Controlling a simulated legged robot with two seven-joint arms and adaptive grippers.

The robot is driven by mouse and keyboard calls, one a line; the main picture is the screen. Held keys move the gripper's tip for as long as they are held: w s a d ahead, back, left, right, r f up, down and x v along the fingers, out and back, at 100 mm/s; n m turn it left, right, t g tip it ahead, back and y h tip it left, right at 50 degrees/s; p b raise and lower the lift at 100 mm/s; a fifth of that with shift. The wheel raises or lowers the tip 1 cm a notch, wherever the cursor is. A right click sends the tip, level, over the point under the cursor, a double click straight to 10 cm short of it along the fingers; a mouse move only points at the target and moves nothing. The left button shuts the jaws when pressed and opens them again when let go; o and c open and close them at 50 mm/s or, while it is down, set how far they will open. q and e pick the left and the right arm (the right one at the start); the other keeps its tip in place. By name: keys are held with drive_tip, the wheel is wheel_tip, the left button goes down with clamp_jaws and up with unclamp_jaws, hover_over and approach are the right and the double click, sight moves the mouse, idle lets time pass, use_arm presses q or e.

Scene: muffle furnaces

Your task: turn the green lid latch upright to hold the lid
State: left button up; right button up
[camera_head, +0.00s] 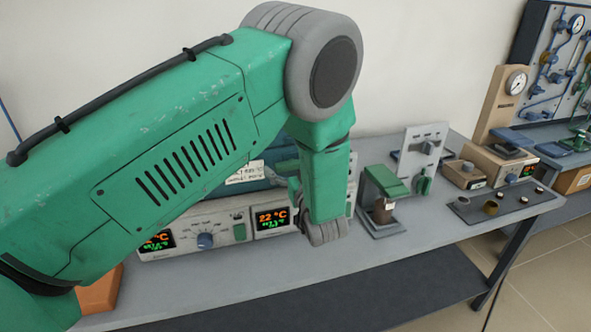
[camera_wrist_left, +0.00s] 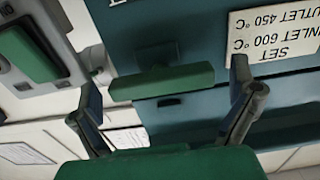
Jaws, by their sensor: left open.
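The green lid latch (camera_wrist_left: 162,80) is a bar lying crosswise in the left wrist view, in front of a teal furnace face (camera_wrist_left: 190,30). My left gripper (camera_wrist_left: 165,82) is open, with one dark finger on each side of the latch. I see no clear contact between fingers and bar. In the head view, my left arm reaches down to the teal furnace (camera_head: 282,155) and hides the latch. Part of my left gripper (camera_head: 295,190) shows beside the wrist there. My right gripper is not in view.
A control panel (camera_head: 205,240) with lit displays and a knob runs along the furnace's front. To the right stand a green-topped fixture (camera_head: 384,180), an upright grey plate (camera_head: 425,145) and a dark tray (camera_head: 500,203). The grey bench front (camera_head: 430,245) is clear.

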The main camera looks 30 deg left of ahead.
use_arm(q)
drive_tip(key=shift+a+f, duration=0.1)
drive_tip(key=shift+a, duration=0.2)
drive_tip(key=shift+d, duration=0.25)
drive_tip(key=c, duration=0.7)
drive_tip(key=shift+w+d, duration=0.1)
drive_tip(key=shift+d, duration=0.15)
drive_tip(key=c, duration=0.3)
drive_tip(key=shift+c, duration=0.2)
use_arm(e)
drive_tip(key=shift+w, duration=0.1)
use_arm(q)
drive_tip(key=shift+a, duration=0.1)
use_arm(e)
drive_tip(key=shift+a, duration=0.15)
